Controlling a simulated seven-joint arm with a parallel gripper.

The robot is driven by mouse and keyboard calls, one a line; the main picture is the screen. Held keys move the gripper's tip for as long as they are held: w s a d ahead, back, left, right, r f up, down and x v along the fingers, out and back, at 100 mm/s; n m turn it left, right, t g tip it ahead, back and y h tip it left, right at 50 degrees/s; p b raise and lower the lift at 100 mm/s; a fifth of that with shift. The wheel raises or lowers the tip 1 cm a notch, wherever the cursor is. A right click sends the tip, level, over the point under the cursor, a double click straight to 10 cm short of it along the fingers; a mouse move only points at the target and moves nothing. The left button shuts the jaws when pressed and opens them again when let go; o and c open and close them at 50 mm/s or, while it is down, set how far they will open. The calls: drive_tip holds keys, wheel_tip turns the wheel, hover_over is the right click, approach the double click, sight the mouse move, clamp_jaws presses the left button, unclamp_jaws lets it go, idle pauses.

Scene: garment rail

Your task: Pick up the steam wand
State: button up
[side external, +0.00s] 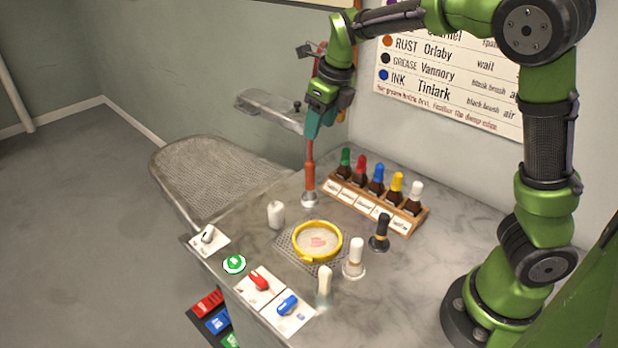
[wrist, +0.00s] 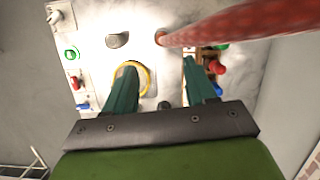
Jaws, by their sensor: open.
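The steam wand (side external: 309,182) stands on the marble counter with an orange-red handle, a pale metal foot and a red hose rising past my gripper. In the wrist view the red hose (wrist: 225,25) crosses the upper right, and its lower end meets the counter beyond my fingertips. My gripper (side external: 314,128) hangs above the counter by the hose, its teal fingers pointing down. In the wrist view my gripper (wrist: 162,75) has its fingers spread apart, with no object held. The hose passes beside the fingers there, not between them. Part of the hose is hidden behind my arm in the side view.
A wooden rack (side external: 370,205) of several coloured bottles stands right of the wand. Coloured switches line the front edge. A padded board (side external: 205,170) lies left.

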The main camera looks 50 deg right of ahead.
sight(311, 161)
drive_tip(key=shift+m, duration=0.7)
drive_tip(key=x, duration=1.1)
drive_tip(key=shift+f, duration=0.3)
drive_tip(key=shift+s+d+x, duration=0.1)
drive_tip(key=shift+d+x, duration=0.05)
drive_tip(key=shift+x, duration=1.2)
drive_tip(key=shift+s+d+x, duration=0.1)
drive_tip(key=shift+x, duration=1.25)
drive_tip(key=shift+c, duration=0.5)
clamp_jaws()
